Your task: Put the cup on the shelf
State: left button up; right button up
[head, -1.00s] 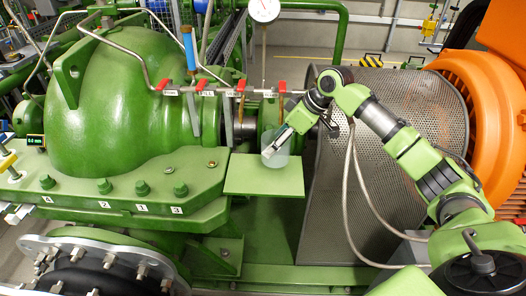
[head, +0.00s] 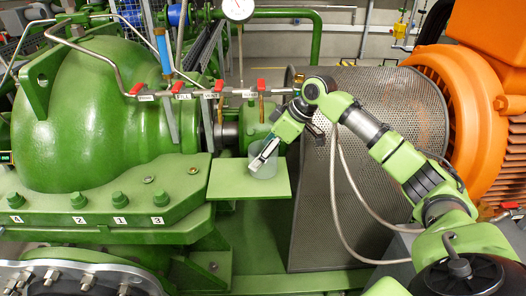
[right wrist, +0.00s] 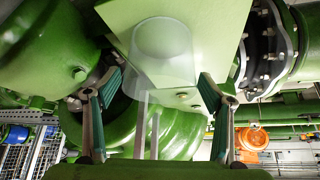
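The cup (head: 262,171) is translucent and pale. It appears upright on the flat light-green shelf (head: 225,182), near its back right part. In the right wrist view the cup (right wrist: 160,60) is seen with its base against the shelf (right wrist: 222,28). My right gripper (head: 265,157) is at the cup, coming down from the upper right. In the right wrist view its fingers (right wrist: 160,88) are spread wide, one on each side of the cup, with gaps showing. My left gripper is out of view.
A large green pump casing (head: 90,115) stands left of the shelf. A thin pipe with red-handled valves (head: 220,87) runs behind and above it. A perforated metal guard (head: 350,190) and an orange motor (head: 470,120) are to the right.

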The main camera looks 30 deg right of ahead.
jog(key=shift+w+a, duration=0.1)
jog(key=shift+a, duration=0.05)
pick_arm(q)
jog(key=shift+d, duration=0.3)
pick_arm(e)
jog(key=shift+r, duration=0.1)
jog(key=shift+d+r, duration=0.2)
jog(key=shift+r, duration=0.05)
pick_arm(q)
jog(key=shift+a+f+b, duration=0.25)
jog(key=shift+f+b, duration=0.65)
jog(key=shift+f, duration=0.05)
pick_arm(e)
jog(key=v, duration=1.1)
jog(key=shift+s+r, duration=0.25)
jog(key=shift+r, duration=0.05)
